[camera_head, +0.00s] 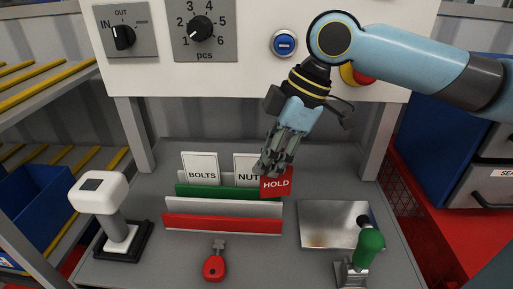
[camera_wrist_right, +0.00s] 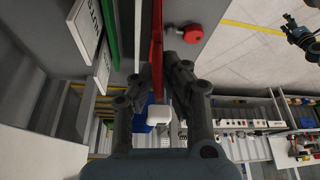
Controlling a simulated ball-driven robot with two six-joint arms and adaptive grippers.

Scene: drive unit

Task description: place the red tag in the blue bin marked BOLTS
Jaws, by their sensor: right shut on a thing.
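My right gripper (camera_head: 272,158) is shut on the red tag (camera_head: 276,184) marked HOLD. It holds the tag upright at the right end of the card rack, in front of the NUTS card. I cannot tell whether the tag touches the rack. The gripper's fingers (camera_wrist_right: 160,85) also show in the right wrist view. A blue bin (camera_head: 58,217) stands on the left shelf. I see no BOLTS mark on it; the word BOLTS shows on a white card (camera_head: 201,168) in the rack. A small dark and blue shape, seemingly my left gripper (camera_wrist_right: 294,28), shows in the right wrist view.
The rack has green, white and red dividers (camera_head: 222,223). A white-headed device (camera_head: 98,193) stands left, a red key-like part (camera_head: 214,265) lies in front, and a metal plate (camera_head: 325,222) with a green-knobbed lever (camera_head: 370,243) is right. The control panel (camera_head: 255,50) rises behind.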

